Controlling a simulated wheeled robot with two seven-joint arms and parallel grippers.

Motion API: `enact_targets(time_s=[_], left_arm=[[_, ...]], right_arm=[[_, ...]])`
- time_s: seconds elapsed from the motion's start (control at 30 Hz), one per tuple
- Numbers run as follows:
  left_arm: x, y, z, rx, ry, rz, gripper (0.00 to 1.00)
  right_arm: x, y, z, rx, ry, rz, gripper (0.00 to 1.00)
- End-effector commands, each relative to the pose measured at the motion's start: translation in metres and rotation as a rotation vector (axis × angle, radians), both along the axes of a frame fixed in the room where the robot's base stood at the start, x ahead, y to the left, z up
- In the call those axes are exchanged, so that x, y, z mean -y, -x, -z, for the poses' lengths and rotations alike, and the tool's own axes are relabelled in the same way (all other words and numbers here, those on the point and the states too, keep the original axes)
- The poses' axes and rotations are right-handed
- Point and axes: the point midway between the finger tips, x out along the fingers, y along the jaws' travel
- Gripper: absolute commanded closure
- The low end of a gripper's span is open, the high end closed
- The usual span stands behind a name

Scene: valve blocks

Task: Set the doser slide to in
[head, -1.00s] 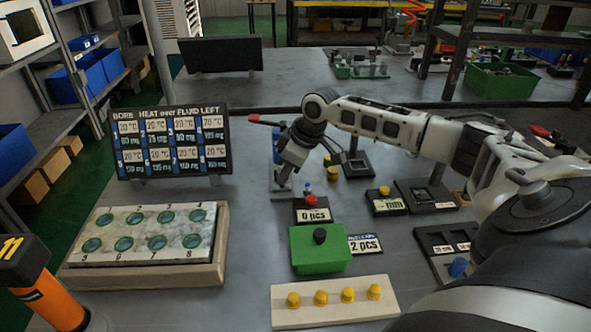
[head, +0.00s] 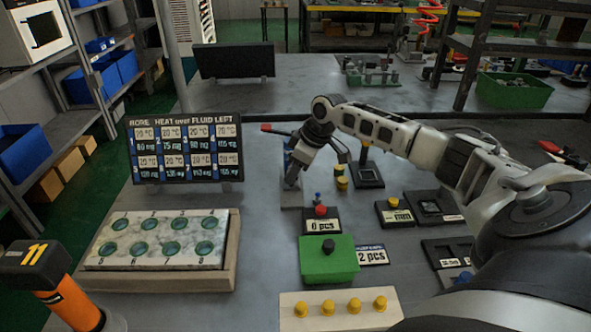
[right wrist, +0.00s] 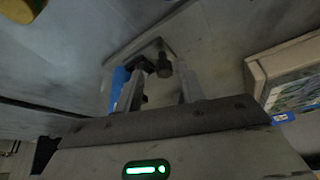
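The doser appears to be the blue upright unit on a grey base (head: 291,198) at the middle of the table, largely hidden by my right gripper (head: 292,182). In the right wrist view its blue part (right wrist: 119,88) shows beside the left finger. A dark round knob (right wrist: 163,66) sits at the gap between the fingertips of my right gripper (right wrist: 162,80). The fingers are apart, with visible space around the knob; a firm hold is not visible. The slide's position cannot be read. My left gripper is not in view.
A green box with a black knob (head: 328,262) and a red-button counter (head: 321,220) stand in front of the doser. Small black stations stand right.

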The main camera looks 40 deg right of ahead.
Motion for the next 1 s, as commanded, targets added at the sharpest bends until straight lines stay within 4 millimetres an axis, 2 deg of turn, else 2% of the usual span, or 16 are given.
enact_targets(time_s=[0.17,0.27,0.37,0.7,0.9,1.0], left_arm=[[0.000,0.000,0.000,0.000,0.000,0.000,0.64],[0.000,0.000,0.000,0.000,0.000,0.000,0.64],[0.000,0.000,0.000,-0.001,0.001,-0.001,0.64],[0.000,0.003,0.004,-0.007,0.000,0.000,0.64],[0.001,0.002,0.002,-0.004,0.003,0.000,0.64],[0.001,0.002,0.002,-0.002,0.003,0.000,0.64]], right_arm=[[0.000,0.002,-0.002,-0.003,0.000,-0.002,0.61],[0.002,0.005,-0.012,-0.002,0.001,-0.002,0.61],[0.006,0.012,-0.029,-0.002,0.003,-0.001,0.61],[0.020,0.039,-0.104,0.001,0.004,-0.001,0.61],[0.026,0.050,-0.135,0.000,0.001,0.000,0.61],[0.027,0.053,-0.143,0.001,0.000,0.000,0.61]])
